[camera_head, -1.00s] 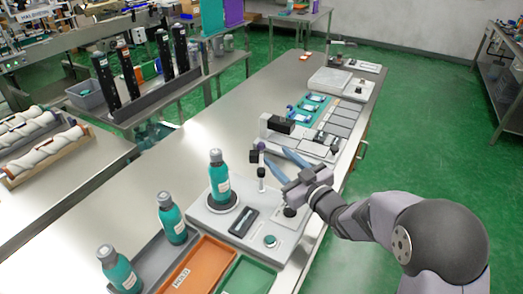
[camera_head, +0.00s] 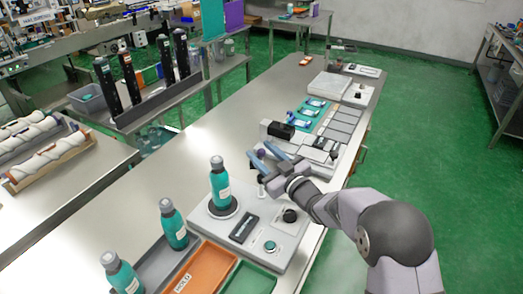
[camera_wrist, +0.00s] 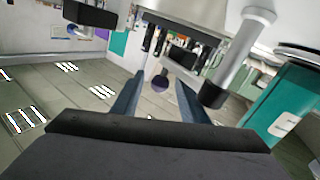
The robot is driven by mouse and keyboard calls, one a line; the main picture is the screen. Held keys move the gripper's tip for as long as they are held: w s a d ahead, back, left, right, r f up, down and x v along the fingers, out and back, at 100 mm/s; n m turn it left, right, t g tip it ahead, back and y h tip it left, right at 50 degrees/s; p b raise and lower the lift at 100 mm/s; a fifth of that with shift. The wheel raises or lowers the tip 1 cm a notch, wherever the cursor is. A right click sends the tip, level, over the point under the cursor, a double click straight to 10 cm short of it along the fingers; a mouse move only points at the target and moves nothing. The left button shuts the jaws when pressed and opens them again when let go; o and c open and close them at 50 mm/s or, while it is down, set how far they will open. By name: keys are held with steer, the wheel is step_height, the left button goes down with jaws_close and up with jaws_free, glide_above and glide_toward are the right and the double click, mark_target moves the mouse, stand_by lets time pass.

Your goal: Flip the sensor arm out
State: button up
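The sleeve applicator (camera_head: 225,232) is a light grey base on the steel bench, with a teal bottle (camera_head: 219,182) upright on its round seat. A small post with a black end (camera_head: 262,188) stands behind the bottle; it seems to belong to the sensor arm. In the wrist view, a grey post with a black end (camera_wrist: 213,95) shows right of the fingers. A dark purple ball knob (camera_wrist: 159,83) appears between the blue fingers, beyond or level with their tips. My gripper (camera_head: 261,154) is open, above the back of the applicator. Contact with the knob cannot be told.
Two teal bottles (camera_head: 172,224) stand in a grey tray at the front left. An orange tray (camera_head: 198,268) and a green tray (camera_head: 248,277) lie in front of the applicator. A grey device with a black block (camera_head: 281,130) stands just behind my gripper. The bench's left side is clear.

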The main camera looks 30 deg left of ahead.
steer(key=shift+w+a, duration=0.1)
steer(key=shift+a, duration=0.15)
steer(key=shift+c, duration=0.4)
jaws_close()
steer(key=shift+f+b, duration=0.1)
steer(key=shift+b, duration=0.35)
steer(key=shift+d+m+t+b, duration=0.15)
steer(key=shift+m+t+b, duration=0.15)
steer(key=shift+t+b, duration=0.1)
steer(key=shift+w+d+m+t+h+b, duration=0.2)
steer(key=shift+d+m+t+h+b, duration=0.15)
steer(key=shift+t+h, duration=0.2)
steer(key=shift+o, duration=0.4)
jaws_free()
